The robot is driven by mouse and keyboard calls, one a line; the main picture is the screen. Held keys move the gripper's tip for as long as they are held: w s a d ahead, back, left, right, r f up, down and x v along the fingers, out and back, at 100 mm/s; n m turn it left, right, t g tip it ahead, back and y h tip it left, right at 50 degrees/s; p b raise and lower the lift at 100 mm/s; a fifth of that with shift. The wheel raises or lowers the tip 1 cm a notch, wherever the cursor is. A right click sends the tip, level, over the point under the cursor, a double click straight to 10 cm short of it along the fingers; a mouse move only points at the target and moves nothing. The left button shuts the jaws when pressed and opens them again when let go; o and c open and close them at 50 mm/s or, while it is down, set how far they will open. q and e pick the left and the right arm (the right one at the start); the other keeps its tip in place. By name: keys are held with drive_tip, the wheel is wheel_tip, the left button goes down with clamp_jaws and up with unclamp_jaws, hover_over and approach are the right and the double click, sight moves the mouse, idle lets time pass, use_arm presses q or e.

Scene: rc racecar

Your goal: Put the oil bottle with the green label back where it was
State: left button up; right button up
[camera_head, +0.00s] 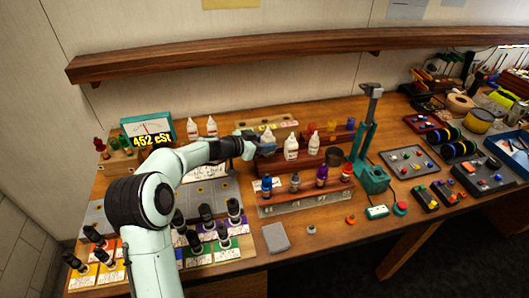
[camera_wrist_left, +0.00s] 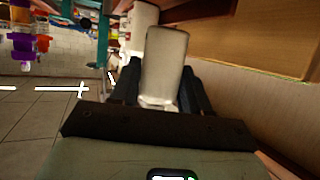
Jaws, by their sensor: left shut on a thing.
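My left gripper (camera_head: 262,146) reaches over the wooden bottle rack (camera_head: 312,167) from the left and is shut on a white bottle (camera_head: 268,135). In the left wrist view the held bottle (camera_wrist_left: 165,60) stands between the two dark fingers of my left gripper (camera_wrist_left: 163,85). Its label is hidden, so I cannot tell the label colour, nor whether its base touches the rack. Two more white bottles (camera_head: 291,147) (camera_head: 312,134) stand just to its right. Two others (camera_head: 192,129) (camera_head: 212,126) stand further left, behind my arm. My right gripper is out of view.
A clear-fronted rack (camera_head: 305,197) with small coloured bottles stands in front. A green stand (camera_head: 371,150) rises to the right. A meter reading 452 cSt (camera_head: 150,133) is at the left. A wooden shelf (camera_head: 290,50) overhangs the back. The bench front near the grey pad (camera_head: 276,237) is mostly clear.

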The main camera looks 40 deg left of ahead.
use_arm(q)
wheel_tip(320, 180, down, 4)
drive_tip(key=shift+r, duration=0.1)
drive_tip(key=o, duration=1.1)
